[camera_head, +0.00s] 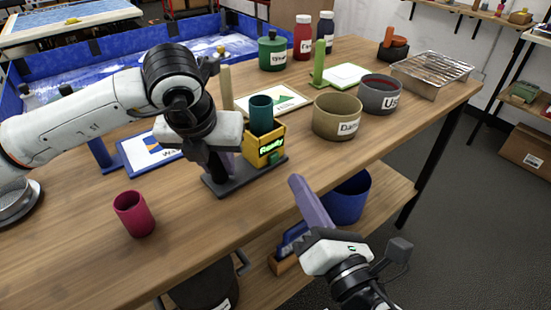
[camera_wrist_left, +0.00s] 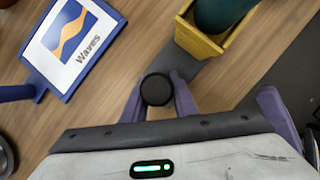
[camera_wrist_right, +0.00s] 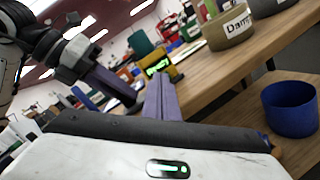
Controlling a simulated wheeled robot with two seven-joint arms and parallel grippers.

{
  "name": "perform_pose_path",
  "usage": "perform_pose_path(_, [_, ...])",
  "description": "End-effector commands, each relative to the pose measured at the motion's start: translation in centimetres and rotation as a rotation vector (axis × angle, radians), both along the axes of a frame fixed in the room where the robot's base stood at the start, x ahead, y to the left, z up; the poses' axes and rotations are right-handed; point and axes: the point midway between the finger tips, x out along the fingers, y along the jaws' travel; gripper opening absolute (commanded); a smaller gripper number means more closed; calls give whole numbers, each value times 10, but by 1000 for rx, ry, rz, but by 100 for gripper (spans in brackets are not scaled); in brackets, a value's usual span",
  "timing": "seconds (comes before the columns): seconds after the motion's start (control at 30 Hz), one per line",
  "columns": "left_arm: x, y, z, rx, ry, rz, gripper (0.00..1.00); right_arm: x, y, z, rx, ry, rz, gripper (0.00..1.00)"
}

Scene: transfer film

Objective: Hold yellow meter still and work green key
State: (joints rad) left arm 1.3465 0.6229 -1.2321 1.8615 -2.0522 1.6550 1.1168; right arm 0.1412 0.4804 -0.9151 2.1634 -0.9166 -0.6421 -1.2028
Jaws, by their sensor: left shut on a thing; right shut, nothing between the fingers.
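The yellow meter (camera_head: 252,148) stands upright on a dark base plate (camera_head: 245,180), its lit display reading what looks like "Ready". A green key (camera_head: 279,158) sits low at its front. A teal cylinder (camera_head: 261,112) stands in its top. The meter also shows in the left wrist view (camera_wrist_left: 200,42) and the right wrist view (camera_wrist_right: 174,74). My left gripper (camera_wrist_left: 157,92) is shut on a black round post (camera_wrist_left: 157,88) beside the meter, on the same base. My right gripper (camera_head: 297,182) is shut and empty, in front of the meter and apart from it.
A red cup (camera_head: 134,214) stands at the front left. A tan pot (camera_head: 338,117), a grey pot (camera_head: 380,95) and a wire rack (camera_head: 432,72) are to the right. A blue bin (camera_head: 347,200) is below the table edge.

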Motion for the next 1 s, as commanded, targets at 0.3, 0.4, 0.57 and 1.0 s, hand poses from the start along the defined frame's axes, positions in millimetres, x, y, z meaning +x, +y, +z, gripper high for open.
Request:
perform_pose_path(0.3, [1, 0, 1, -1, -3, 1, 0, 3, -20, -9, 178, 289, -362, 0])
perform_pose_path(0.4, [1, 0, 1, -1, -3, 1, 0, -2, -22, -15, 194, 348, -410, 0])
perform_pose_path(0.57, [1, 0, 1, -2, -3, 0, 0, -3, -32, -21, 228, 363, -456, 0])
perform_pose_path(1.0, [1, 0, 1, -2, -3, 0, 0, 2, -27, -21, 231, 359, -457, 0])
